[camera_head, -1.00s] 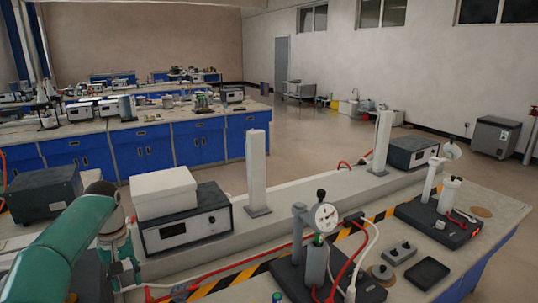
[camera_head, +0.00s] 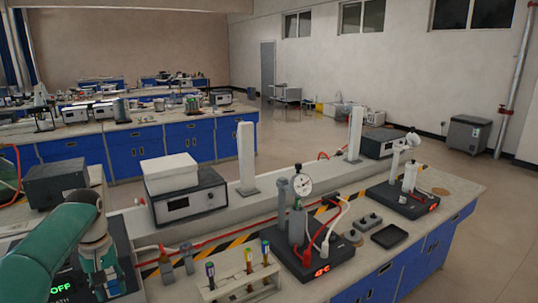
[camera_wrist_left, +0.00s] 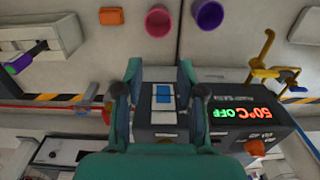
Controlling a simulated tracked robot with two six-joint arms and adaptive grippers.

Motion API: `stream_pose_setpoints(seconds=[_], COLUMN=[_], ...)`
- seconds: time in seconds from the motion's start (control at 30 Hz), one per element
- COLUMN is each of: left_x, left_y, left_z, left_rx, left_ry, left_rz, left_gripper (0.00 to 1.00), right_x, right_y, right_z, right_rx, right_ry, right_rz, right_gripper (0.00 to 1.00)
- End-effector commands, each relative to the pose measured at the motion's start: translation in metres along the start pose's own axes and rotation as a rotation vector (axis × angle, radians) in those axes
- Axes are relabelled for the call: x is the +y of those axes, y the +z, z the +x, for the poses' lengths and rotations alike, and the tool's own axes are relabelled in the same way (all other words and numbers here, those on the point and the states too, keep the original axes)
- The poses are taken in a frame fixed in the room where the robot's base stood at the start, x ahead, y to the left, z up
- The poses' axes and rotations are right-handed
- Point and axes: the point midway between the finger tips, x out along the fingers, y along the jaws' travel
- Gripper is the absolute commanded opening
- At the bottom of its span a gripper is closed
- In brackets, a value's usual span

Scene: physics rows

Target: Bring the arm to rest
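My left arm comes in from the lower left of the head view, with its teal wrist and gripper (camera_head: 104,284) pointing down over the bench. In the left wrist view the two fingers of the left gripper (camera_wrist_left: 161,98) stand apart, one on each side of a grey block with a blue and white top (camera_wrist_left: 163,95). I cannot tell whether they touch it. Beside it is a dark heater unit with a lit display (camera_wrist_left: 258,114) reading 50°C OFF. The heater's display shows partly behind my arm in the head view (camera_head: 60,290). My right gripper is in no view.
A white rack with several coloured tubes (camera_head: 240,284) stands right of the left gripper. A gauge stand (camera_head: 302,188) and a black tray (camera_head: 389,236) are further right.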

Motion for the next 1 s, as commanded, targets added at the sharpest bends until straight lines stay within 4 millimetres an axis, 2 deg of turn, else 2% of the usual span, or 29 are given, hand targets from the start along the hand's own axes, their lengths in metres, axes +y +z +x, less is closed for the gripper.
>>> stream_pose_setpoints(seconds=[0.03, 0.17, 0.37, 0.57, 0.67, 0.77, 0.87, 0.9, 0.97, 1.0], left_x=[0.000, 0.004, 0.013, 0.029, 0.038, 0.049, 0.059, 0.062, 0.065, 0.066], left_y=[0.000, 0.010, 0.038, 0.074, 0.100, 0.138, 0.192, 0.215, 0.251, 0.275], left_z=[0.000, 0.026, 0.068, 0.124, 0.160, 0.203, 0.250, 0.266, 0.286, 0.298], left_rx=[0.000, -0.063, -0.180, -0.284, -0.334, -0.388, -0.436, -0.452, -0.465, -0.471], left_ry=[0.000, -0.024, -0.053, -0.057, -0.042, -0.011, 0.041, 0.064, 0.102, 0.128], left_rz=[-0.001, 0.019, 0.067, 0.133, 0.176, 0.228, 0.279, 0.296, 0.315, 0.325], left_gripper=[0.39, 0.39, 0.39, 0.39, 0.39, 0.39, 0.39, 0.39, 0.39, 0.39], right_x=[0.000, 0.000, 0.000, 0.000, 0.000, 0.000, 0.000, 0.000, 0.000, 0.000], right_y=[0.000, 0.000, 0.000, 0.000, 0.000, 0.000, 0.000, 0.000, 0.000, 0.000], right_z=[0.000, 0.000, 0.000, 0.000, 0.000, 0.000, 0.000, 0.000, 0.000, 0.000], right_rx=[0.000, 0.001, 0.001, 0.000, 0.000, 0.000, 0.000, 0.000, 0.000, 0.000], right_ry=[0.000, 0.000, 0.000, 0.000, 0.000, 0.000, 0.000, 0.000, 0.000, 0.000], right_rz=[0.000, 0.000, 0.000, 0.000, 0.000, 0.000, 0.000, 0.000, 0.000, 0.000], right_gripper=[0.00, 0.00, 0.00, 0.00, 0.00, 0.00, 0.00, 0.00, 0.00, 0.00])
